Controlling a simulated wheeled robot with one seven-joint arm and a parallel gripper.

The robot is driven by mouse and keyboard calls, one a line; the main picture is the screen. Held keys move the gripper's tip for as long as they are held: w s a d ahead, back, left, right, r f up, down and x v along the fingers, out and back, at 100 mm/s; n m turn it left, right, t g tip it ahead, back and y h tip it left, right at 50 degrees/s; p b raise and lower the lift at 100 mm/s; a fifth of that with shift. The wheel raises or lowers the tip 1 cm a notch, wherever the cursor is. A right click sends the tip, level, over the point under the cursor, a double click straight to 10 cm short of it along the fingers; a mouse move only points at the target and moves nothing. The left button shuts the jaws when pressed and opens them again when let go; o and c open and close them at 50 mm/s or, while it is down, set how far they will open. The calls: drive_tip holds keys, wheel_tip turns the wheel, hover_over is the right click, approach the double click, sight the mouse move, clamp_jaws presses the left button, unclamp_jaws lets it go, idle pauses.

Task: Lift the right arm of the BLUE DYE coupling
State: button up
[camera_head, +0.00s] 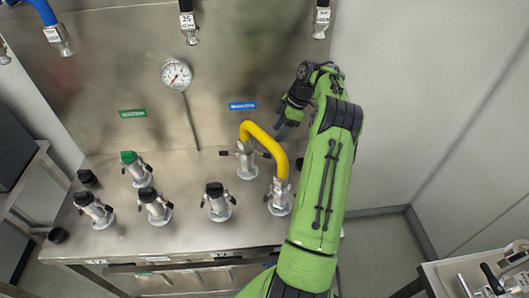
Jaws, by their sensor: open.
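A blue label (243,106), too small to read, is on the steel back panel. Below it a silver coupling (246,163) stands upright on the steel bench with one end of a yellow hose (262,131) on it. A small dark arm (267,155) sticks out at its right side and another (223,153) at its left; both look roughly level. My gripper (283,127) is open, above and to the right of this coupling, apart from its right arm. The fingertips are small and dark in this view.
The yellow hose's other end joins a second silver coupling (279,196), close to my green arm. Several black-capped couplings and one green-capped coupling (135,169) stand to the left. A pressure gauge (176,74) is on the panel. Hose ends hang above.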

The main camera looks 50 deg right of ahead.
sight(265, 154)
drive_tip(key=b+x, duration=0.1)
drive_tip(key=x, duration=1)
drive_tip(key=shift+w+f+b, duration=0.15)
drive_tip(key=shift+b, duration=0.15)
clamp_jaws()
